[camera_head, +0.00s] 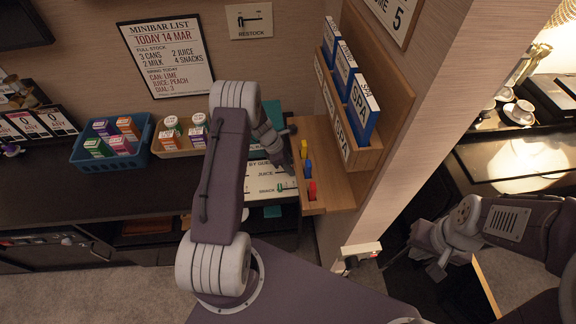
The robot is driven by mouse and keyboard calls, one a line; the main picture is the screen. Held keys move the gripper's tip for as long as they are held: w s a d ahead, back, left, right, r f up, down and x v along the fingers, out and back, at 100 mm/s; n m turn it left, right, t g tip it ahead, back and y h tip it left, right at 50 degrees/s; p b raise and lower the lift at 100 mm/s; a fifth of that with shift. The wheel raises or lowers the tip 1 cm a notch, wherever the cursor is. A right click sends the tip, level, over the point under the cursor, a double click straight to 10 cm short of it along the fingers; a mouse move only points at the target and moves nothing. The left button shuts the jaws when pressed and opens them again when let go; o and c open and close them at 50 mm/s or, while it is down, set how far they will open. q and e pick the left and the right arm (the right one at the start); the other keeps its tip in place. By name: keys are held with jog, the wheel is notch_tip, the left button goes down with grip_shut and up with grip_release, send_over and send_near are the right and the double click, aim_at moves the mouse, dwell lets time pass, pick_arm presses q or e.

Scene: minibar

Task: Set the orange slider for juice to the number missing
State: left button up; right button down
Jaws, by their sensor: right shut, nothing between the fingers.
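I cannot make out an orange slider; a small green mark (280,187) shows by the SNACK row. My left gripper (284,163) is over the board's upper right, pointing down; its fingers are too small and dark to judge. My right gripper (430,266) is shut and empty at the lower right, well away from the board.
A blue crate (78,158) and a tan tray (168,153) of cartons stand on the dark counter (60,195). Yellow, blue and red pieces (312,190) sit on the wooden shelf (340,190). Blue SPA binders (362,108) stand above.

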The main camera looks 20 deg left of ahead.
pick_arm(q)
jog(key=v, duration=0.9)
pick_arm(e)
jog(key=shift+r, duration=0.1)
pick_arm(q)
jog(key=shift+s+d, duration=0.1)
dwell(0.3)
